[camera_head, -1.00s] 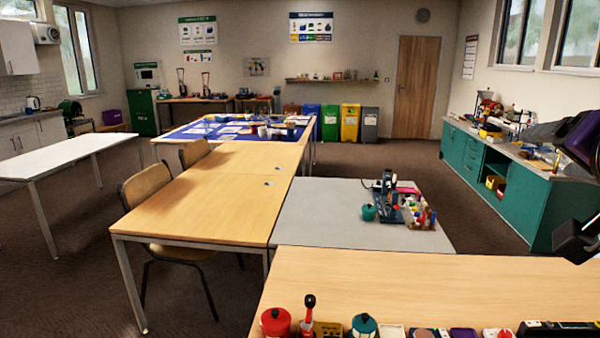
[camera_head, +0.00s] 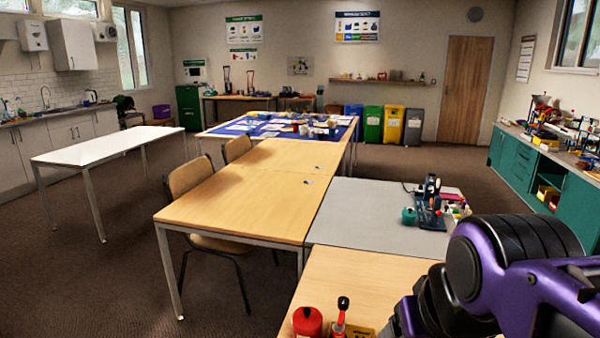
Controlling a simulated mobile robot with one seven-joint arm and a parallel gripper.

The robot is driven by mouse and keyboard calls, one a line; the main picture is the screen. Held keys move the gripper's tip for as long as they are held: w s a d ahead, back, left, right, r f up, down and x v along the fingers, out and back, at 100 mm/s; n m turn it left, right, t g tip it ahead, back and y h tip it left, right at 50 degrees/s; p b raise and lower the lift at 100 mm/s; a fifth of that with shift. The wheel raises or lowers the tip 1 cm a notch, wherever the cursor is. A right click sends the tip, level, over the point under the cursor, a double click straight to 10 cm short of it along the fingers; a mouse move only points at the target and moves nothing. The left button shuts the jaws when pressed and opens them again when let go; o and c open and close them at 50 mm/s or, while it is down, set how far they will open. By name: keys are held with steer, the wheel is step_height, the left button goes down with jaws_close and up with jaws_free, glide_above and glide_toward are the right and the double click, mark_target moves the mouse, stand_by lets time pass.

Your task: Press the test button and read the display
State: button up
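A dark device with a teal round part beside it (camera_head: 430,200) stands on the grey table (camera_head: 365,222). It is too small to tell whether it carries a test button or a display. No button or lit display can be made out anywhere in view. My purple and black arm fills the lower right of the head view and covers part of the near table. The end of my arm with my gripper cannot be made out.
A red container (camera_head: 307,322) and a red and black tool (camera_head: 340,318) stand on the near wooden table (camera_head: 345,275). Chairs (camera_head: 195,190) stand left of the long wooden tables (camera_head: 240,195). Open carpet (camera_head: 110,265) lies between these and the white table (camera_head: 105,146).

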jaws_close()
steer(key=shift+r, duration=0.1)
stand_by(1.6)
